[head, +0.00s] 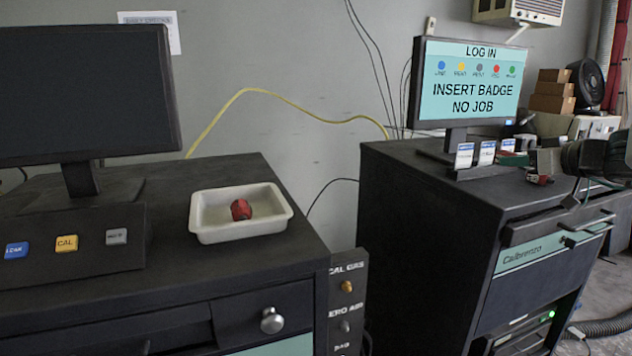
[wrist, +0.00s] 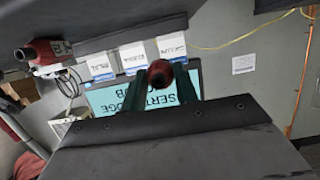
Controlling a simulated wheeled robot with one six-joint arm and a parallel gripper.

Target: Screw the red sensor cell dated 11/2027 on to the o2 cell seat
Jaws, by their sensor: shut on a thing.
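My gripper (head: 516,158) is over the right-hand black cabinet, in front of the white boxes below the log-in screen. In the wrist view its dark fingers (wrist: 160,95) are shut on a red sensor cell (wrist: 160,73), seen nearly end-on with a dark round middle. No date can be read on it. A third red cell (head: 241,209) lies in the white tray (head: 205,234). I cannot make out the o2 seat.
Several white boxes (head: 487,153) with blue labels stand on the right cabinet (head: 415,165). The log-in monitor (head: 468,84) stands behind them. The left cabinet holds a dark monitor (head: 85,95) and a button panel (head: 70,245). A gap separates the cabinets.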

